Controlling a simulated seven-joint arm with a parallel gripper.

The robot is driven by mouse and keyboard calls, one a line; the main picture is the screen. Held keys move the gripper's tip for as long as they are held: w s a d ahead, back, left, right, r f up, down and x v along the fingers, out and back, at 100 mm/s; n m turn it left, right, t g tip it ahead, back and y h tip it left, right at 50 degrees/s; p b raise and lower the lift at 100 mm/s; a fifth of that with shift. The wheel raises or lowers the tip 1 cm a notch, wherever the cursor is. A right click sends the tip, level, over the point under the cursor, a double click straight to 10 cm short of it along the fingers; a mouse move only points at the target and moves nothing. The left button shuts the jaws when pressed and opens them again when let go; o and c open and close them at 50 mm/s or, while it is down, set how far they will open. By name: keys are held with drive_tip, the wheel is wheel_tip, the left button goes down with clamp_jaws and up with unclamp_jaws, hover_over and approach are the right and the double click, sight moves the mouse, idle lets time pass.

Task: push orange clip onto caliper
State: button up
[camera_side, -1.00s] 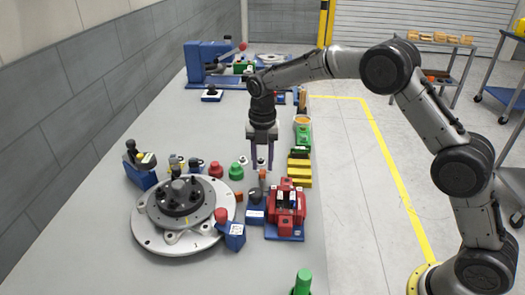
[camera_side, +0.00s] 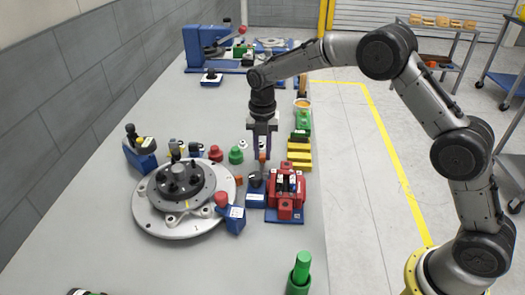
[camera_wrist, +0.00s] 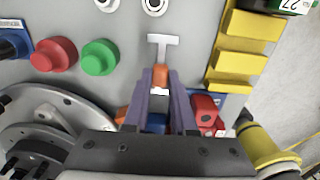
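My gripper (camera_side: 263,153) points straight down over the bench. Its purple fingers are drawn together on the small orange clip (camera_wrist: 161,77), which shows between the fingertips in the wrist view. The clip also shows as a small orange spot under the gripper in the side view (camera_side: 262,156). What I take to be the caliper is the red block (camera_side: 285,203) on a blue base, just right of and nearer than the gripper. A blue stand (camera_side: 256,200) is close below the fingers. The wrist view partly hides the red block behind my fingers (camera_wrist: 204,106).
A round grey rotor plate (camera_side: 150,213) lies to the left, with a red-knobbed blue block (camera_side: 236,221) at its edge. Red (camera_wrist: 54,54) and green (camera_wrist: 100,57) knobs stand beyond. Yellow blocks (camera_side: 300,156) line the right edge. A green post (camera_side: 301,270) stands at the front.

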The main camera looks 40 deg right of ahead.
sight(262, 155)
clamp_jaws()
drive_tip(key=shift+r, duration=0.1)
drive_tip(key=shift+r, duration=2.45)
drive_tip(key=s+a+r, duration=0.3)
drive_tip(key=s+r, duration=0.5)
drive_tip(key=s, duration=0.5)
drive_tip(key=shift+a+f, duration=0.15)
drive_tip(key=shift+f, duration=2.45)
